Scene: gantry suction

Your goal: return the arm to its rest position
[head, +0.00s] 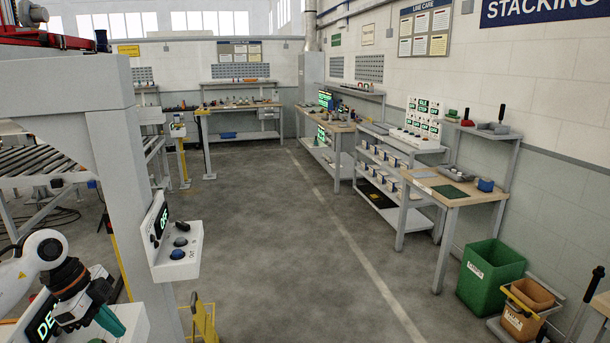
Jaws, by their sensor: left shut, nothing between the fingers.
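My left arm comes in at the bottom left. Its left gripper (110,320) has a dark body and teal fingers, which are shut with nothing between them. The gripper hangs in front of a white panel with a green-lit display (44,322), and it partly covers that panel. I cannot tell whether it touches the panel. My right gripper does not show.
A thick grey post (120,170) stands right of my left arm, carrying a white control box (178,262) with knobs. A yellow stand (204,320) is at the bottom. A green bin (490,278) and workbench (455,190) are right. The middle floor is clear.

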